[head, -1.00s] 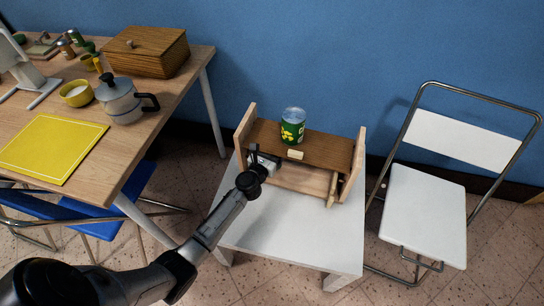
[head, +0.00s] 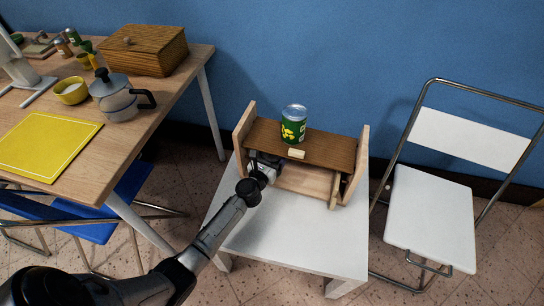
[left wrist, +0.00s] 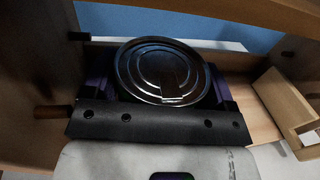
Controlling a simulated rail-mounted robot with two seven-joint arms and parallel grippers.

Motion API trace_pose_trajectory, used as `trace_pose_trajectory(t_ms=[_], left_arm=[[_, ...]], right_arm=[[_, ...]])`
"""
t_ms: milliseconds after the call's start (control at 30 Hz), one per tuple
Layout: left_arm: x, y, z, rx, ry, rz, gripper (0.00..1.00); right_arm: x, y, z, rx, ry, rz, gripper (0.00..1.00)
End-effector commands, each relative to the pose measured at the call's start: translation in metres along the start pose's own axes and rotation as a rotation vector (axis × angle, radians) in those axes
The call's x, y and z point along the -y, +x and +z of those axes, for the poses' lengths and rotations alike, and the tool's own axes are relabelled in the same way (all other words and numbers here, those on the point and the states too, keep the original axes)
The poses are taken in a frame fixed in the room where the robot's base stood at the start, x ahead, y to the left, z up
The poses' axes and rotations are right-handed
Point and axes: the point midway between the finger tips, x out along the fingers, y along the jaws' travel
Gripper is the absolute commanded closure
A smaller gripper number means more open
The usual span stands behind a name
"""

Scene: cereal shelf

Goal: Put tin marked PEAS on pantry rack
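My left gripper (head: 262,165) reaches into the left part of the lower level of the wooden rack (head: 325,150). In the left wrist view, a tin with a ringed silver lid (left wrist: 165,72) stands between the fingers of the left gripper (left wrist: 163,85). The fingers lie close against both its sides, and it appears gripped. Its label is hidden, so I cannot read its marking. A green tin with yellow marks (head: 294,124) stands upright on the rack's upper board; its lettering is too small to read. My right gripper is not in view.
The rack stands on a white table (head: 290,240) with bare surface in front. A pale wooden piece (left wrist: 285,105) is right of the gripped tin. A pale tag (head: 296,153) is on the upper board's front edge. A folding chair (head: 430,215) stands right; a wooden table (head: 165,90) stands left.

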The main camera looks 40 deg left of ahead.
Motion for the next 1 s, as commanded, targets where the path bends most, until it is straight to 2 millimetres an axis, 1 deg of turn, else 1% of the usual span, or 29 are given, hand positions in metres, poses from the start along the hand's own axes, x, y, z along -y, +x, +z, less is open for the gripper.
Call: trace_pose_trajectory(t_ms=[33, 200, 400, 533, 667, 900, 1000], left_arm=[[0.000, 0.000, 0.001, 0.000, 0.000, 0.000, 0.16], [0.000, 0.000, 0.001, 0.000, 0.000, 0.000, 0.00], [0.000, 0.000, 0.001, 0.000, 0.000, 0.000, 0.00], [0.000, 0.000, 0.007, 0.000, 0.001, 0.001, 0.00], [0.000, -0.020, 0.005, -0.002, -0.002, 0.000, 0.00], [0.000, -0.066, 0.005, -0.003, -0.001, 0.001, 0.00], [0.001, -0.083, 0.004, -0.002, -0.001, 0.001, 0.00]], right_arm=[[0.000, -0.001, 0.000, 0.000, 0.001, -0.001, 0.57], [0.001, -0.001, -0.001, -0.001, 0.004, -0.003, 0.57], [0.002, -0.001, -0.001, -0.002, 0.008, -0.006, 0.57], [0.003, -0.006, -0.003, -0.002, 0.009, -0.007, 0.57], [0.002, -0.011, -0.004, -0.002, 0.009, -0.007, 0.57], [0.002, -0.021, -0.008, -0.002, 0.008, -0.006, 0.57], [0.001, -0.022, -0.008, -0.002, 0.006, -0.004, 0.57]])
